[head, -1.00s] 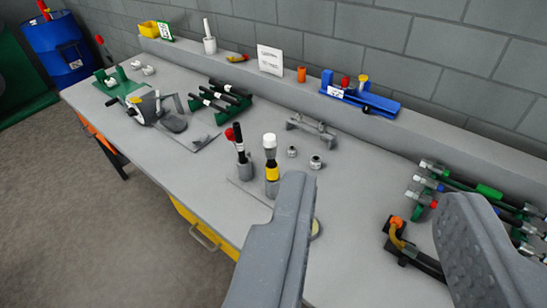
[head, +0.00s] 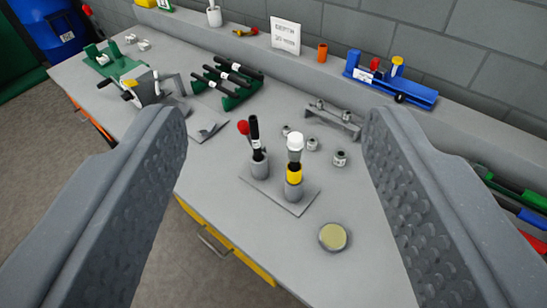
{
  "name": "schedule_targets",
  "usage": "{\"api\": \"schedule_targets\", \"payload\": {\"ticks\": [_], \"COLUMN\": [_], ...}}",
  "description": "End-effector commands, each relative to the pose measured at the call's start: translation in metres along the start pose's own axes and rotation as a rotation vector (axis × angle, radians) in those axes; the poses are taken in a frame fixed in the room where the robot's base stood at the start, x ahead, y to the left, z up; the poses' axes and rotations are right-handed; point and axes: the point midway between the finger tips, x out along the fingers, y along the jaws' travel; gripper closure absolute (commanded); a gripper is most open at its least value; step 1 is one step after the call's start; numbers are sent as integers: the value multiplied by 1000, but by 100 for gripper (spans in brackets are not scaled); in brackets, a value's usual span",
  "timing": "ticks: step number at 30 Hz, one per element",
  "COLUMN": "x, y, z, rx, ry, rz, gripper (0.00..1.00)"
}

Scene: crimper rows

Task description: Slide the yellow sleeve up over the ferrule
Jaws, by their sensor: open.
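The yellow sleeve (head: 294,174) is a band around the upright piece in the right-hand grey holder (head: 293,190). A white cap-like ferrule (head: 295,141) tops that piece, with a narrower grey part between it and the sleeve. The holder stands on a grey base plate (head: 272,195). On the same plate, a second holder (head: 259,166) carries a black hose end (head: 254,132). My gripper (head: 277,120) is wide open and empty. Its two grey textured fingers lie left and right of the plate in the picture, apart from the sleeve.
A round tin (head: 333,236) lies in front of the plate. Loose metal fittings (head: 340,158) and a small grey rack (head: 334,120) stand behind. A red knob (head: 243,127) is beside the black hose. A green hose rack (head: 230,85) and blue fixture (head: 390,87) are farther back.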

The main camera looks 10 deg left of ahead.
Motion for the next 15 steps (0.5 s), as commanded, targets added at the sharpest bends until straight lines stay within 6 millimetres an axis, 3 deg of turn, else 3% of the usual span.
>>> {"api": "schedule_targets", "payload": {"ticks": [1, 6, 11, 15], "x": [26, 112, 180, 230], "y": [-12, -36, -50, -53], "z": [14, 57, 109, 168], "rx": [11, 79, 141, 177], "ry": [-4, 36, 77, 100], "rz": [-20, -61, -47, 6], "gripper": [46, 46, 46, 46]}}
